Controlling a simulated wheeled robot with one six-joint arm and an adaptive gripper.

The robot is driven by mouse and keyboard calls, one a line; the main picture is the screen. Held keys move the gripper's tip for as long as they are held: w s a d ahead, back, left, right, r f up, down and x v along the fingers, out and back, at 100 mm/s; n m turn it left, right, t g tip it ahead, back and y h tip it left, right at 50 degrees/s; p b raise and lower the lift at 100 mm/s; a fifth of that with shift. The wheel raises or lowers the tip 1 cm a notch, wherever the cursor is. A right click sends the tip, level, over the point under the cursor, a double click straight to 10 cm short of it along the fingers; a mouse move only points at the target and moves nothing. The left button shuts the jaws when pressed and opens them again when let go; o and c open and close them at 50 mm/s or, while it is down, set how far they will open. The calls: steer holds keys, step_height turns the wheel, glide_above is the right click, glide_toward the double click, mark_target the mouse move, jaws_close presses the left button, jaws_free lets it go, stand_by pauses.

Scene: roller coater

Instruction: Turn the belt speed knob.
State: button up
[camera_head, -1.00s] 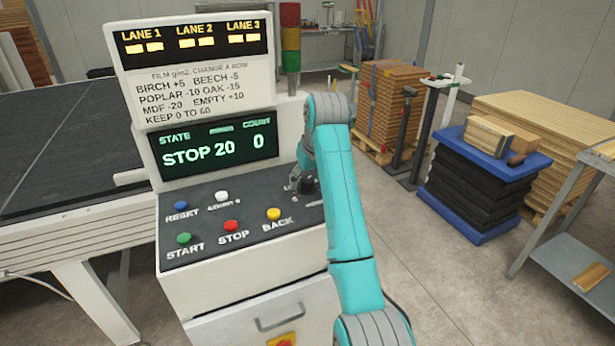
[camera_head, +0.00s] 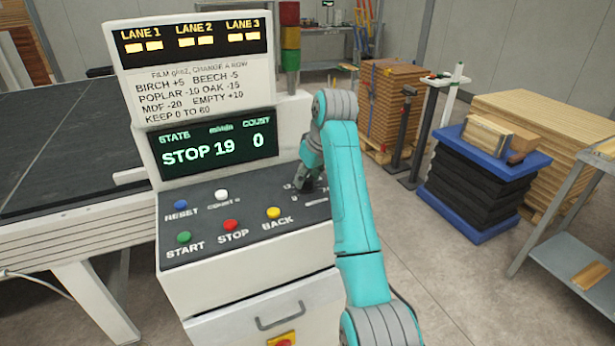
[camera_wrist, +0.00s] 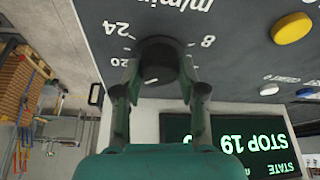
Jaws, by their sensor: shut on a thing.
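The black belt speed knob (camera_wrist: 158,58) is on the dark panel in the wrist view, with scale marks such as 24 and 8 around it. My gripper (camera_wrist: 158,85) is shut on the knob, one finger on each side. In the head view my gripper (camera_head: 308,180) is at the right side of the control panel (camera_head: 240,215), and it mostly hides the knob. The display (camera_head: 215,150) reads STOP 19 with a count of 0. It also shows in the wrist view (camera_wrist: 235,140), upside down. The knob's pointer cannot be made out clearly.
Blue reset (camera_head: 180,204), white (camera_head: 221,195), green start (camera_head: 184,238), red stop (camera_head: 232,225) and yellow back (camera_head: 273,213) buttons lie left of my gripper. A sign (camera_head: 200,88) above the display lists speed changes by wood.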

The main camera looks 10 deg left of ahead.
steer(key=n, duration=0.2)
steer(key=n+g+y, duration=0.1)
steer(key=n, duration=0.1)
steer(key=shift+w+n+g, duration=0.1)
steer(key=shift+n+g, duration=0.2)
steer(key=n+g, duration=0.1)
steer(key=n, duration=0.2)
steer(key=shift+w+d+n, duration=0.1)
steer(key=shift+n, duration=0.2)
steer(key=n+g, duration=0.2)
steer(key=n, duration=0.2)
steer(key=shift+w+n+g+h, duration=0.1)
steer(key=shift+n+g+h, duration=0.4)
steer(key=shift+n, duration=1.6)
steer(key=o, duration=1.1)
steer(key=shift+m, duration=0.4)
